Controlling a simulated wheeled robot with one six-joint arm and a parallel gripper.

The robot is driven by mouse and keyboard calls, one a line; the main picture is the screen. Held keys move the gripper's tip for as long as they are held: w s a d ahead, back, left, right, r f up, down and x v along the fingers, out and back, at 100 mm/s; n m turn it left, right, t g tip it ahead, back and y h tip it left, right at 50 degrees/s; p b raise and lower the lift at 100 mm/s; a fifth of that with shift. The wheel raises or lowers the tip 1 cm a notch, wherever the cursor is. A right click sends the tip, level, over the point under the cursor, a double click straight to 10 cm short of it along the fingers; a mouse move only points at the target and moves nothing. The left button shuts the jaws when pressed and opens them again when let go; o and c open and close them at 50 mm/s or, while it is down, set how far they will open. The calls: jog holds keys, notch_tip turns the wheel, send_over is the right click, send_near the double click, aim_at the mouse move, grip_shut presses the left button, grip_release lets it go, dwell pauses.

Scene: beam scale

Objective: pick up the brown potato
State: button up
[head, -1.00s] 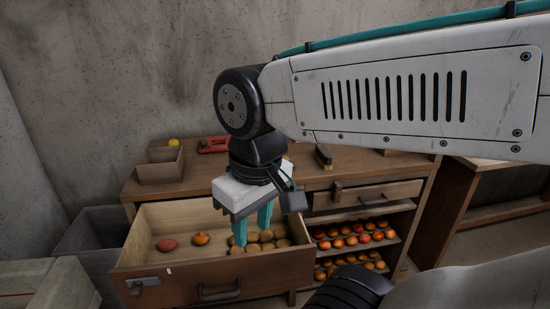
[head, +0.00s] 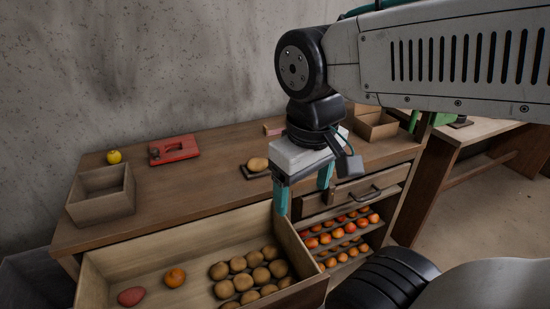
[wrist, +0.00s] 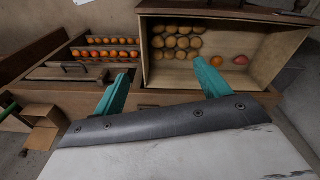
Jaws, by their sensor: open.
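Several brown potatoes (head: 240,282) lie grouped in the right part of the open drawer (head: 101,268); they also show in the wrist view (wrist: 177,42). A single brown potato (head: 257,164) rests on a small dark plate (head: 249,173) on the worktop, left of my gripper. My gripper (head: 303,198) is open and empty, pointing down near the drawer's back right corner. Its two teal fingers are wide apart, and they show in the wrist view too (wrist: 161,75). Which brown potato the task means, I cannot tell.
A red potato (head: 131,297) and an orange fruit (head: 175,278) lie at the drawer's left. The worktop (head: 195,195) holds an empty bin (head: 101,194), a yellow fruit (head: 114,157) and a red tool (head: 174,149). Racks of orange-red fruit (head: 338,233) stand right of the drawer.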

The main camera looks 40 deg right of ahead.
jog(key=w+d+f+n+g+h, duration=0.2)
jog(key=w+d+n+h, duration=0.25)
jog(key=w, duration=0.45)
jog(key=n+t+h, duration=0.3)
jog(key=n+h, duration=0.5)
jog(key=n, duration=0.7)
send_near(254, 162)
jog(key=shift+s+d+f, duration=0.1)
jog(key=shift+d+f, duration=0.15)
jog(key=shift+d, duration=0.3)
jog(key=shift+s+d+f, duration=0.1)
jog(key=shift+d+f, duration=0.15)
jog(key=shift+d, duration=0.3)
jog(key=shift+w+d+f, duration=0.15)
jog(key=shift+w+f, duration=0.1)
jog(key=x, duration=0.7)
jog(key=shift+w+d, duration=0.15)
jog(key=shift+d, duration=0.05)
jog(key=shift+t, duration=0.3)
jog(key=c, duration=1)
